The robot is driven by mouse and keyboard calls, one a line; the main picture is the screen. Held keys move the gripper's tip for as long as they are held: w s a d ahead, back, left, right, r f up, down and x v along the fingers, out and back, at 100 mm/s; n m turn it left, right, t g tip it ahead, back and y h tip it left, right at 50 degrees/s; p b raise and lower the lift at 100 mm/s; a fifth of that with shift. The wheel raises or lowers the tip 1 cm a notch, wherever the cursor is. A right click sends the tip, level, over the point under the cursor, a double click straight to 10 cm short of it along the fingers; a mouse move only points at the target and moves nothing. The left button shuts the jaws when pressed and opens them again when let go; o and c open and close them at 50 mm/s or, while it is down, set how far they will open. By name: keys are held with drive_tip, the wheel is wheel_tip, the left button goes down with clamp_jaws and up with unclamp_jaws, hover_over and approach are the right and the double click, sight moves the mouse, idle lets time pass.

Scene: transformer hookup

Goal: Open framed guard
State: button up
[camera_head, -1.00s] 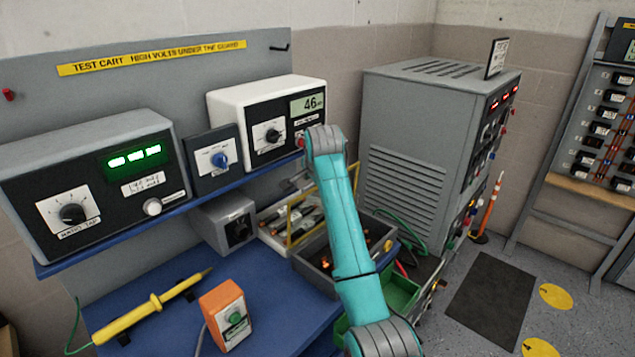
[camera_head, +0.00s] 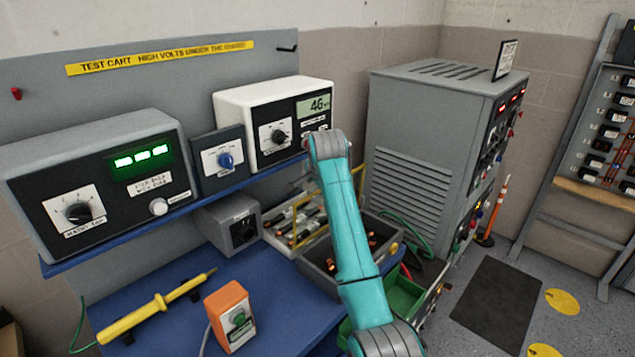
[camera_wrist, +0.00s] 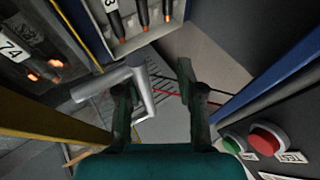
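The framed guard's yellow edge (camera_head: 304,197) shows beside my arm at the cart's right end, over a tray of dark parts. In the wrist view a yellow bar (camera_wrist: 40,118) of what looks like this frame runs along the left. A grey bent handle (camera_wrist: 138,82) reaches in from the left, close to my left finger, and its end shows between the fingers. My gripper (camera_wrist: 157,88) is open. I cannot tell whether a finger touches the handle. In the head view my gripper is hidden behind my arm.
A green and a red button (camera_wrist: 268,139) sit near my right finger in the wrist view. The white meter box (camera_head: 272,118) stands left of my arm and a large grey cabinet (camera_head: 405,170) right of it.

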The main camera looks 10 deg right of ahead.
drive_tip(key=shift+s+f, duration=0.1)
drive_tip(key=shift+f, duration=0.35)
drive_tip(key=v, duration=1.2)
drive_tip(key=shift+r, duration=0.45)
drive_tip(key=shift+c, duration=0.2)
drive_tip(key=shift+d, duration=0.1)
drive_tip(key=c, duration=0.4)
drive_tip(key=shift+d+m, duration=0.15)
drive_tip(key=shift+m, duration=0.25)
clamp_jaws()
drive_tip(key=s+d+r+m+g+y, duration=0.1)
drive_tip(key=d+m+y, duration=0.55)
drive_tip(key=m, duration=0.95)
drive_tip(key=shift+h, duration=0.65)
drive_tip(key=x, duration=0.3)
drive_tip(key=d+x, duration=0.1)
drive_tip(key=x, duration=0.5)
drive_tip(key=shift+w+d+f, duration=0.1)
drive_tip(key=shift+d+f, duration=0.05)
drive_tip(key=shift+f, duration=0.15)
